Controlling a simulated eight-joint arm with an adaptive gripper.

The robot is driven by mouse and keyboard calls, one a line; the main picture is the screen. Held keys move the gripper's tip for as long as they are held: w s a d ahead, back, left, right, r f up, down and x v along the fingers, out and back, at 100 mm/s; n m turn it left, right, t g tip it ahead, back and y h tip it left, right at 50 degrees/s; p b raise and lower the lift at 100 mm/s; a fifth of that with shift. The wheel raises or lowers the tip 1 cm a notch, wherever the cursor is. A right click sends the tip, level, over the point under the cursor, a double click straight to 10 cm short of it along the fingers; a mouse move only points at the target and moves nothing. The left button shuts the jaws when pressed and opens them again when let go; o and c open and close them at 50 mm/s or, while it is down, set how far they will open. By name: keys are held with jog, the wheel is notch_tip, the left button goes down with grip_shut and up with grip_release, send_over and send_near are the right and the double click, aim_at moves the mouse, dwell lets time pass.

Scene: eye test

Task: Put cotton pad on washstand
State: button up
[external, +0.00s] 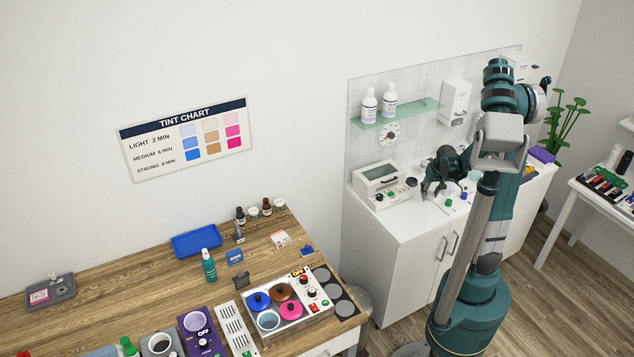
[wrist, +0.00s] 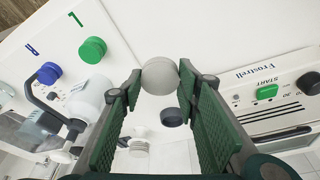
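My gripper (wrist: 161,70) points down over the white cabinet counter; its two green fingers stand apart with a round whitish disc (wrist: 160,76) between their tips. The disc looks like the cotton pad. Its edges appear to touch both fingertips, so I see it as gripped. In the external view, my gripper (external: 447,185) is low over the counter, and the pad is too small there to make out surely. The washstand seems to be this white cabinet (external: 400,237) with its white top; no basin is clearly visible.
A white Frostrell appliance (external: 383,185) stands left of my gripper. A dark round object (wrist: 174,117) lies below the disc. A glass shelf (external: 395,115) with bottles hangs behind. The wooden table (external: 130,265) holds several items.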

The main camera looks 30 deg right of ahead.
aim_at(430, 195)
jog(key=shift+f, duration=0.15)
jog(key=shift+f+b, duration=0.4)
jog(key=shift+f, duration=1.6)
jog(key=shift+f, duration=0.1)
jog(key=shift+o, duration=1.8)
jog(key=shift+r, duration=0.2)
jog(key=shift+r, duration=0.2)
jog(key=p+v, duration=0.2)
jog(key=v, duration=0.9)
jog(key=shift+r, duration=0.25)
jog(key=shift+s, duration=0.1)
